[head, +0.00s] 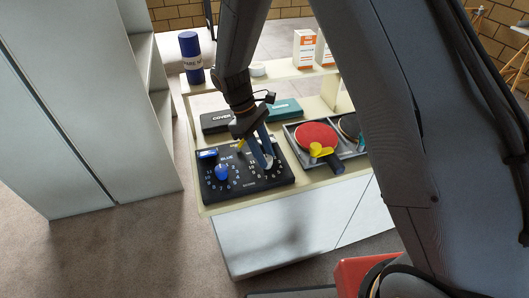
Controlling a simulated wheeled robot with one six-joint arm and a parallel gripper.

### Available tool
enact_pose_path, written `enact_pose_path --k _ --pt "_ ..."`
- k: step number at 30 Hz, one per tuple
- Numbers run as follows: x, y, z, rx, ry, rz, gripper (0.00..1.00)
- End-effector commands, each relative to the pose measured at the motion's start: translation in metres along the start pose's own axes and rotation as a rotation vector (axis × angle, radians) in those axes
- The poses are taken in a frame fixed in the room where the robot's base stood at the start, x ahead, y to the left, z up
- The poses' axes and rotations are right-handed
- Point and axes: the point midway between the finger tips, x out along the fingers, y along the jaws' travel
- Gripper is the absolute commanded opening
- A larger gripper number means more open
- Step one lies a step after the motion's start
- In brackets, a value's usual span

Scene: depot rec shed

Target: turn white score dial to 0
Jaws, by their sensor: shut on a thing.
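The black scoreboard (246,184) lies on the cream bench top at its near left end. Its blue dial (222,173) is in plain view on the left, inside a ring of numbers. The white score dial (269,163) is on the right half, partly covered by my gripper. My gripper (264,158) points down from above and is shut on the white dial. The numbers around the white dial are too small and too covered to tell which one it points to.
Right of the scoreboard is a grey tray (362,156) with a red paddle (313,133) and a yellow item (319,149). Behind are a black case (215,122), a teal case (284,110), a blue canister (191,57) and white-orange boxes (304,48). A grey cabinet (75,110) stands left.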

Motion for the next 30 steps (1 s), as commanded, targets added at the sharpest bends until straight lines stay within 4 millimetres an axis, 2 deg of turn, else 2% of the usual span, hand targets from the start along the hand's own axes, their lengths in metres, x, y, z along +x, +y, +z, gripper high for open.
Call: enact_pose_path --k 15,16,18,26,30 --pt "-0.0004 0.0001 -0.0005 -0.016 0.002 0.008 0.07" --pt "-0.0004 0.0001 -0.0005 -0.016 0.001 0.008 0.34" --pt "-0.0003 0.0001 -0.0004 -0.016 0.001 0.007 0.46" --pt "-0.0002 0.0001 -0.0001 -0.015 0.001 0.007 0.47" --pt "-0.0071 0.0006 -0.0009 -0.014 0.002 0.008 0.47"
